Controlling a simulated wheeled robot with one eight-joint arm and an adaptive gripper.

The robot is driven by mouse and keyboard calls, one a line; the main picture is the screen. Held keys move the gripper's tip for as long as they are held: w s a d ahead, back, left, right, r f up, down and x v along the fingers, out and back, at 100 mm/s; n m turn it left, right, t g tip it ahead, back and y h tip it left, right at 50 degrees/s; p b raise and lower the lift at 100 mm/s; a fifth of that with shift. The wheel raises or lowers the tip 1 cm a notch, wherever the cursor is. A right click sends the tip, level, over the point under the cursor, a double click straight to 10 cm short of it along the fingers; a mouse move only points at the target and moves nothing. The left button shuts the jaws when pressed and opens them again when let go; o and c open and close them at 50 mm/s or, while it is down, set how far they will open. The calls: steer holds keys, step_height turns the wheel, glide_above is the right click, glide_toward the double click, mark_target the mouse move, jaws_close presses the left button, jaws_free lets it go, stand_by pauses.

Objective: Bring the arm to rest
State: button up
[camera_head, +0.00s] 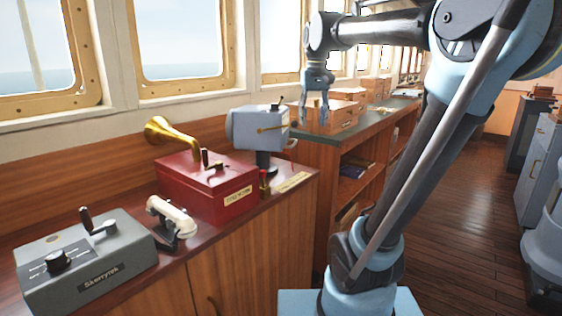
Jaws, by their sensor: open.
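My arm (405,165) rises from the lower middle of the picture, folds at the top right and reaches back to the left. My gripper (314,104) hangs from its end, pointing down. Its jaws are open and nothing shows between them. In the picture it overlaps the wooden boxes on the far counter; I cannot tell its exact distance from them.
A near counter holds a grey device (85,262), a white handset (172,218), a red box (205,185) with a brass horn (168,132), and a grey-blue instrument (258,128). Wooden boxes (340,114) stand on the far counter.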

steer(key=s+d+f, duration=0.3)
steer(key=s+f, duration=0.3)
steer(key=f, duration=0.4)
steer(key=s+d+f, duration=0.2)
steer(key=s+f, duration=0.5)
steer(key=f, duration=0.3)
steer(key=s+d+f+m+t, duration=0.1)
steer(key=s+d+f, duration=0.2)
steer(key=s+f, duration=0.3)
step_height(320, 180, down, 4)
steer(key=shift+s+d+f, duration=0.15)
steer(key=shift+s+d, duration=0.1)
steer(key=shift+d, duration=0.05)
steer(key=shift+w+f, duration=0.2)
steer(key=shift+w, duration=0.3)
